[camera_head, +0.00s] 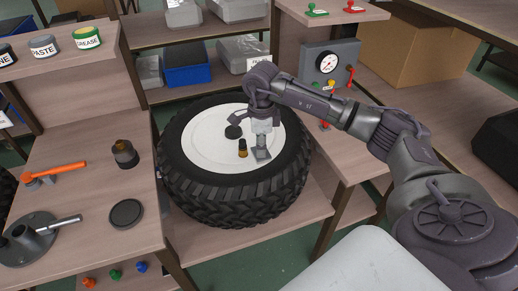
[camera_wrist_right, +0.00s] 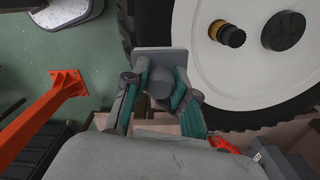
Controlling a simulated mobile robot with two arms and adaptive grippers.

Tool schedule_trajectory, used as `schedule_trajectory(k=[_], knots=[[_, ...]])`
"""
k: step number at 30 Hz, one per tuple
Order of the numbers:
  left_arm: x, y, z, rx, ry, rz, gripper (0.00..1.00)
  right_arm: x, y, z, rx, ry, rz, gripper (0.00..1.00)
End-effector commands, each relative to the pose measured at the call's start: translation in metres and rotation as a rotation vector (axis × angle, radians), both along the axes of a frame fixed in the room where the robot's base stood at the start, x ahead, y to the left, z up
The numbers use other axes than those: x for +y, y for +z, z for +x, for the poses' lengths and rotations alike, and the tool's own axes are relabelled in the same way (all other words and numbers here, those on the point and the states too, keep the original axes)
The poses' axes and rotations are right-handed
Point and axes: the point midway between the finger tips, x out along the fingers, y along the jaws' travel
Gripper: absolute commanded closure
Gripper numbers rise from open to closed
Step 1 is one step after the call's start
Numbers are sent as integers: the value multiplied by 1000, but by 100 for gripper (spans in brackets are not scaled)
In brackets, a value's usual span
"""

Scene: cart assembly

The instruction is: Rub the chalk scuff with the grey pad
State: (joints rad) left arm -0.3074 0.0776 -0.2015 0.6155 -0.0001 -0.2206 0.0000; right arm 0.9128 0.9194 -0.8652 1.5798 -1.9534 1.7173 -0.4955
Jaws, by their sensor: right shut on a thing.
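My right gripper (camera_head: 263,130) is shut on the upright handle of the grey pad (camera_head: 261,155). The pad's square plate faces down over the right part of the wheel's white disc (camera_head: 205,135); I cannot tell whether it touches. In the right wrist view, the gripper's teal-lined fingers (camera_wrist_right: 163,92) clasp the round grey handle, with the pad's plate (camera_wrist_right: 172,55) beyond, near the disc's edge. The black tyre (camera_head: 200,205) surrounds the disc. I cannot make out a chalk scuff in either view. My left gripper is not in view.
On the disc stand a black round cap (camera_head: 233,131) and a brass-and-black fitting (camera_head: 242,148), close left of the pad. A gauge panel (camera_head: 328,65) stands to the right behind my arm. The left bench (camera_head: 85,200) holds an orange-handled tool (camera_head: 58,171) and a black disc (camera_head: 126,213).

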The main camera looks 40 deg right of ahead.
Motion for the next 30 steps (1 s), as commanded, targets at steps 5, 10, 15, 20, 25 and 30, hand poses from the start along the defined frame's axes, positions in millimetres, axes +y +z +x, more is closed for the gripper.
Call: schedule_trajectory(k=[5, 10, 15, 20, 25, 30], knots=[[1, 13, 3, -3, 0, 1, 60, -4, 19, -1, -1, -3, -1, 100], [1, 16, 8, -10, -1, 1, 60, -6, 26, -2, 1, -5, 1, 100], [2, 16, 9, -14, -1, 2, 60, -6, 25, -2, 1, -5, 1, 100], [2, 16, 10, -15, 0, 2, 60, -5, 25, -2, 0, -5, 0, 100], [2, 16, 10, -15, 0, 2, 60, -5, 25, -2, 0, -5, 0, 100], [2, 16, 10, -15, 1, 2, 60, 8, 28, -6, -4, 118, 1, 100]])
